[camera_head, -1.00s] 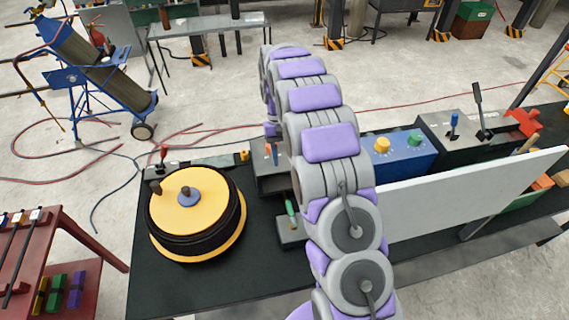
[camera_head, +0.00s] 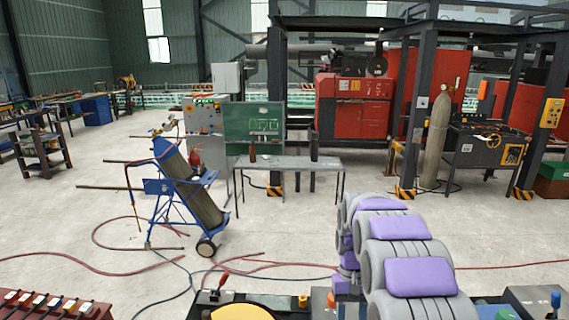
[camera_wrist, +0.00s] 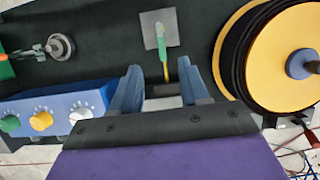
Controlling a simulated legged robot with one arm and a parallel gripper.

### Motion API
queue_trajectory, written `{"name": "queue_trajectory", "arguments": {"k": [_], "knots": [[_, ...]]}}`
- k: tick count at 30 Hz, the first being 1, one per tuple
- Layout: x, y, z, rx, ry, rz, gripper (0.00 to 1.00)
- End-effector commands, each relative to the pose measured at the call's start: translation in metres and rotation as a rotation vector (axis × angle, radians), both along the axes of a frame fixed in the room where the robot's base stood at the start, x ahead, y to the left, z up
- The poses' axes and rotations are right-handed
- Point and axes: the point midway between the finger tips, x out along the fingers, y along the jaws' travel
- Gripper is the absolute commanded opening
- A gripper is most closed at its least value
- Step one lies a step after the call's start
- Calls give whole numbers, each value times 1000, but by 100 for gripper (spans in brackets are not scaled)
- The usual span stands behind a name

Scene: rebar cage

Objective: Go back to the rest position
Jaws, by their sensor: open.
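My gripper (camera_wrist: 159,84) shows in the wrist view with its two blue fingers apart and nothing between them. It is over the black workbench (camera_wrist: 105,25). My purple and grey arm (camera_head: 405,255) rises at the lower right of the head view.
In the wrist view, a yellow and black reel (camera_wrist: 262,60) is right of the fingers and a blue knob box (camera_wrist: 50,120) is left. In the head view, a blue cylinder cart (camera_head: 185,195), hoses and a grey table (camera_head: 290,163) stand beyond the bench.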

Motion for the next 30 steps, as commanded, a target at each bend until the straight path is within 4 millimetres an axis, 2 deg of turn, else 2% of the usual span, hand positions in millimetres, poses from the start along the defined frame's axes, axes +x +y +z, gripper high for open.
{"name": "queue_trajectory", "arguments": {"k": [1, 7, 14, 23, 30], "knots": [[-13, 2, 8, -1, -7, 1, 45], [-61, 8, 31, -4, -41, 7, 45], [-124, 14, 47, -4, -75, 13, 45], [-210, 21, 49, -3, -119, 24, 45], [-272, 24, 36, -2, -152, 34, 45]]}}
